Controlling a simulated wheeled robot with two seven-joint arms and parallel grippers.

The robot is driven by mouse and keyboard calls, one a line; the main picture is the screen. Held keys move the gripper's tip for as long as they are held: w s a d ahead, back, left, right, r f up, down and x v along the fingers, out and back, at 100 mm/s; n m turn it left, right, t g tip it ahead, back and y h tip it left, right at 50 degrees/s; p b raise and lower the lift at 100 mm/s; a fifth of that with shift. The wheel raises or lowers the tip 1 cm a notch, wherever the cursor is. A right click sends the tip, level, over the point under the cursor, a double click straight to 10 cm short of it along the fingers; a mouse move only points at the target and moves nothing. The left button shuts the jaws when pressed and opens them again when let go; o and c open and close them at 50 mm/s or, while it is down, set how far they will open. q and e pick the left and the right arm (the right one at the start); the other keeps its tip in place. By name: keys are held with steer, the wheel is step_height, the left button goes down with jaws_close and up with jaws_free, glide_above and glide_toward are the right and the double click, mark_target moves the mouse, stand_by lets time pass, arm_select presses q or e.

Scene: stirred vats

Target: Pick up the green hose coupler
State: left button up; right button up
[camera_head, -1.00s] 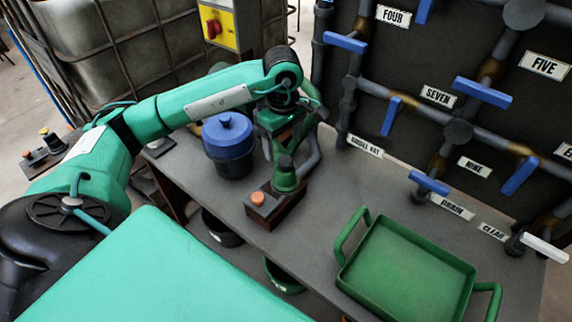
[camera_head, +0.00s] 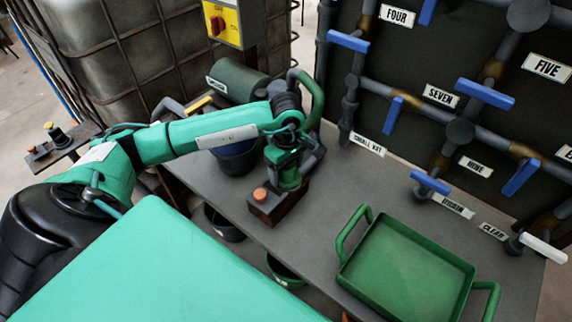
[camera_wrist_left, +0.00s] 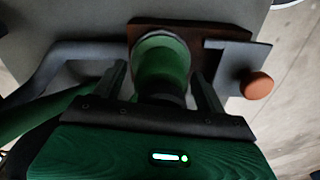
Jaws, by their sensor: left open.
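The green hose coupler (camera_head: 290,178) stands upright on a small dark brown block (camera_head: 277,203) on the grey bench. In the left wrist view the coupler (camera_wrist_left: 162,62) lies between the two fingers of my left gripper (camera_wrist_left: 160,84). Those fingers are apart, one on each side of it, with no clear contact. In the head view my left gripper (camera_head: 286,155) is at the coupler from above and hides its upper part. My right gripper is in neither view.
An orange button (camera_head: 260,194) sits on the block beside the coupler. A blue pot (camera_head: 237,160) stands left, partly behind my arm. A green tray (camera_head: 408,268) with handles lies to the right. Behind is a pipe panel with blue valve handles (camera_head: 483,93). Bench between block and tray is clear.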

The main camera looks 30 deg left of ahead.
arm_select(q)
steer(key=c, duration=1.1)
steer(key=shift+r, duration=0.2)
